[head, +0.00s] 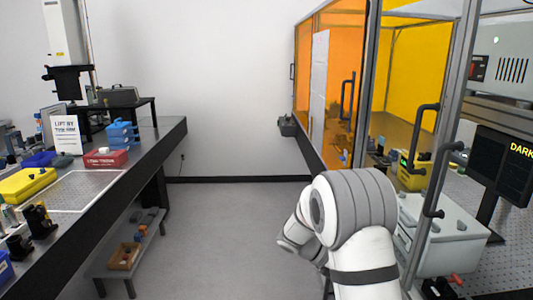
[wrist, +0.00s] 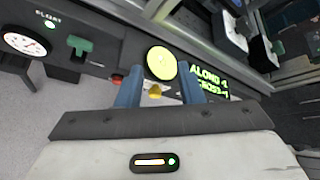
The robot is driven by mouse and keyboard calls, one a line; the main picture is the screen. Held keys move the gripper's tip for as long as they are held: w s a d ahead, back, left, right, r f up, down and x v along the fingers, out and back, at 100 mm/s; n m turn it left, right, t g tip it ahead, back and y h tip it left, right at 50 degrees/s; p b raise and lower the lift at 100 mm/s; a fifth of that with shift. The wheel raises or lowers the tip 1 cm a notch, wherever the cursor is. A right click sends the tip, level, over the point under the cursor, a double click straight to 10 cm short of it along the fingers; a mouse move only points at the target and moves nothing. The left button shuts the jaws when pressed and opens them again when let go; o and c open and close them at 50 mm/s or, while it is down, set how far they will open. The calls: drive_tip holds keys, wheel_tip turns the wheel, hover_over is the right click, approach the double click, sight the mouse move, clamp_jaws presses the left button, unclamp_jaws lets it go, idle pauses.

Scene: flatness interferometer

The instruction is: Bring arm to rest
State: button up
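My arm (head: 352,215), white with grey bands, reaches forward at the lower right of the head view, bent in front of the enclosure's near corner. Its far end is hidden behind its own links there. In the wrist view my gripper (wrist: 157,84) shows two blue fingers set apart, with nothing held. The fingers point at a dark panel (wrist: 100,60). A small yellow knob (wrist: 155,91) and a round pale yellow-green disc (wrist: 161,62) show between and beyond them; I cannot tell the distance.
The panel carries a gauge (wrist: 25,43), a green handle (wrist: 80,45), a red knob (wrist: 117,80) and green lettering (wrist: 208,83). An orange-windowed enclosure (head: 309,85) stands right. A bench (head: 150,158) with boxes stands left. The grey floor (head: 225,225) between is clear.

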drive_tip(key=s+a+r+m+t+y, duration=0.2)
drive_tip(key=s+a+r+m+y, duration=0.1)
drive_tip(key=s+m, duration=0.4)
drive_tip(key=s+a+r+m+t+y, duration=0.2)
drive_tip(key=s+m+y, duration=0.3)
drive_tip(key=s+m, duration=0.3)
drive_tip(key=s+a+r+m+t+y, duration=0.2)
drive_tip(key=s+a+r+m+y, duration=0.1)
drive_tip(key=s+m, duration=0.5)
wheel_tip(320, 180, up, 2)
drive_tip(key=shift+a+r+m+y, duration=0.1)
drive_tip(key=shift+a+m+y, duration=0.35)
drive_tip(key=shift+a, duration=0.2)
